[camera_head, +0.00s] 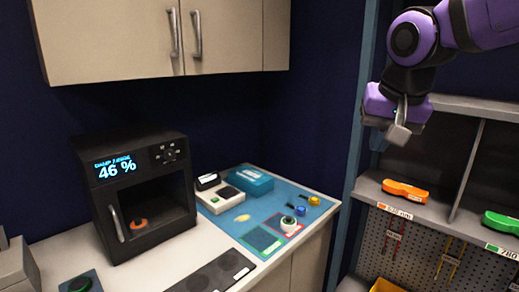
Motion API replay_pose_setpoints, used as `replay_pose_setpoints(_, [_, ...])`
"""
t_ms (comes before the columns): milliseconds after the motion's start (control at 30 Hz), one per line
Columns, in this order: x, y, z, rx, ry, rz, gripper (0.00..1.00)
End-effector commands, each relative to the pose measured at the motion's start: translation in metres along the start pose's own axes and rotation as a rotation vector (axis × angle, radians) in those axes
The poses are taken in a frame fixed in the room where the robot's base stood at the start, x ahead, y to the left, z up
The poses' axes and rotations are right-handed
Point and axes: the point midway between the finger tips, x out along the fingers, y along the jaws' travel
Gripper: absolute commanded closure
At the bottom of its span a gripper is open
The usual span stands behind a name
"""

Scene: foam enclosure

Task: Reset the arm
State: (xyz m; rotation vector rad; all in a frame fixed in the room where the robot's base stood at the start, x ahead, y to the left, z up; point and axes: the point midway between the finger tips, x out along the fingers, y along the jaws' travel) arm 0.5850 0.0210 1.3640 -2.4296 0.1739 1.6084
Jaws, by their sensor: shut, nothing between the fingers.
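My gripper (399,128) is at the upper right, on the end of my purple and black arm. It hangs in the air in front of the shelf unit, pointing down, shut and empty. It is apart from the shelf and from everything on it.
Shelves (450,218) hold an orange device (405,191) and a green device (503,222). A yellow bin (386,285) is below. A black box (137,192) showing "46 %" stands on the counter, left of a blue mat (262,212) with small items. Cupboards (165,40) hang above.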

Motion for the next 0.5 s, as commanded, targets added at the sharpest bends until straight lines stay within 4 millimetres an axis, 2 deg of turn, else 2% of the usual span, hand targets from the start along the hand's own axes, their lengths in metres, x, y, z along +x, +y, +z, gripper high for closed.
replay_pose_setpoints(33, [-0.007,0.019,0.011,-0.011,0.007,-0.002,1.00])
replay_pose_setpoints(200, [-0.019,0.069,0.052,-0.094,0.024,-0.003,1.00])
replay_pose_setpoints(333, [-0.023,0.098,0.086,-0.155,0.039,0.001,1.00])
replay_pose_setpoints(500, [-0.022,0.119,0.120,-0.218,0.054,0.009,1.00])
